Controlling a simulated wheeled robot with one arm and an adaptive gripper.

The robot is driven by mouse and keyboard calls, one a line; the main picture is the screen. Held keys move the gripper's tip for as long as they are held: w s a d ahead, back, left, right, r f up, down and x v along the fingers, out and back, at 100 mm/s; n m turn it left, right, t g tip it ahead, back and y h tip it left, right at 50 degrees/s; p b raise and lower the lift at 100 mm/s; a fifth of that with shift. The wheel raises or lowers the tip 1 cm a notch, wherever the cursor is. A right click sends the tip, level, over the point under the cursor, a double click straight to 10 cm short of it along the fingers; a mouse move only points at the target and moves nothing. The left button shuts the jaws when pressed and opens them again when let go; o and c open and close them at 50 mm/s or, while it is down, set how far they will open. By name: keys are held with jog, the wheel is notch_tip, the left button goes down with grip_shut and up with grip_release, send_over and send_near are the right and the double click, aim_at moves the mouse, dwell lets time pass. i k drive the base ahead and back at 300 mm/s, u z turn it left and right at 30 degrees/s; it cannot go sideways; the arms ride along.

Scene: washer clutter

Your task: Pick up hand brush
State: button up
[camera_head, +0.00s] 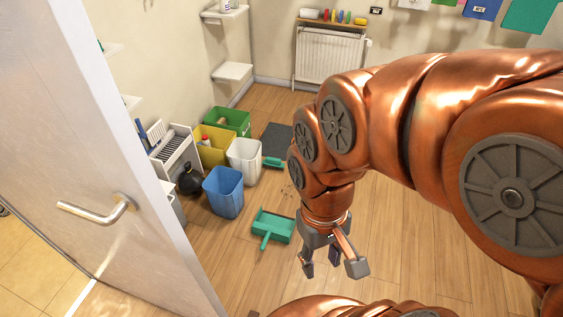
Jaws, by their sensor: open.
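A green dustpan (274,226) lies on the wooden floor, its handle pointing toward me. A small green object (272,162), likely the hand brush, lies on the floor beside the white bin, near my arm; it is too small to be sure. My gripper (332,268) hangs to the right of and nearer than the dustpan, pointing down. Its fingers are apart with nothing between them. My arm covers the floor behind it on the right.
Blue (224,191), white (244,160), yellow (215,147) and green (229,121) bins stand along the left. A black bag (190,180) sits by a white rack (175,150). A door (110,150) fills the left foreground. A dark mat (277,140) lies near the radiator (329,58).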

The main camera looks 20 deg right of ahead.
aim_at(271, 163)
jog(key=z, duration=1.35)
jog(key=i, duration=2.5)
jog(key=u, duration=3)
